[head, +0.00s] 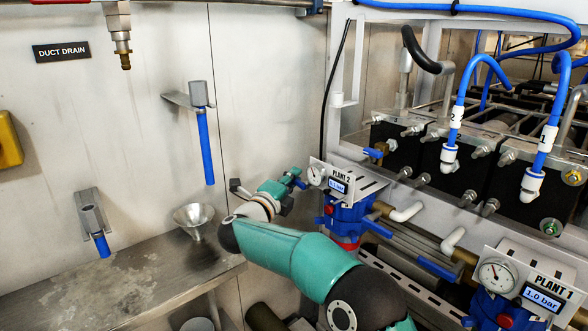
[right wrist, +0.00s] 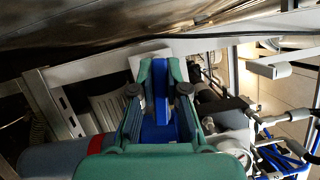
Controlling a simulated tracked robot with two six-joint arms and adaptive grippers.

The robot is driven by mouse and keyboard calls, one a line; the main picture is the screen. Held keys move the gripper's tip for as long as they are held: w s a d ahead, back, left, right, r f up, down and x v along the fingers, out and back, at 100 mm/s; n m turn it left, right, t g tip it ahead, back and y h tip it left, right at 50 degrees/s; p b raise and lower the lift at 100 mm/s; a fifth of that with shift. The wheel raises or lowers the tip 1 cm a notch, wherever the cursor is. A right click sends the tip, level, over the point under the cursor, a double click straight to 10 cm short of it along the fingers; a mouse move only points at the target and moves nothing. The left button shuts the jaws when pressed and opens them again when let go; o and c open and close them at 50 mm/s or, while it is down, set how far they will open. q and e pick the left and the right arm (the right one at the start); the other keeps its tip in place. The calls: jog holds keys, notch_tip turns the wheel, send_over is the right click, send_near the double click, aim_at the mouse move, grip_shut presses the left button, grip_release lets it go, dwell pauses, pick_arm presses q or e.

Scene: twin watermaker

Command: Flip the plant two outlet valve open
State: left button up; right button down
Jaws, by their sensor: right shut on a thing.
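The Plant 2 unit (head: 347,212) has a blue body and a panel with a round gauge and a display reading about 1.1 bar. My right gripper (head: 292,184) is left of its panel. In the right wrist view, my right gripper (right wrist: 161,68) is shut on a blue valve handle (right wrist: 161,100), which lies lengthwise between the two teal fingers. In the head view a blue end (head: 301,183) shows just past the fingertips; my gripper hides the rest of the handle. Whether the valve is open cannot be told. My left gripper is not in view.
The Plant 1 unit (head: 515,290), reading 1.0 bar, stands at lower right. Another blue handle (head: 373,152) is behind the Plant 2 panel. Blue hoses (head: 486,75) run above black blocks.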

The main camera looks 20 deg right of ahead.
jog(key=shift+w+f+n+y+p, duration=0.1)
jog(key=shift+f+n+y+p, duration=0.2)
jog(key=shift+n+p, duration=0.55)
jog(key=shift+a+f+n, duration=0.1)
jog(key=shift+f+n, duration=0.05)
jog(key=shift+n, duration=0.2)
jog(key=shift+f, duration=0.1)
jog(key=c, duration=1.2)
grip_release()
jog(key=shift+o, duration=0.2)
jog(key=v, duration=1.2)
jog(key=shift+r, duration=0.25)
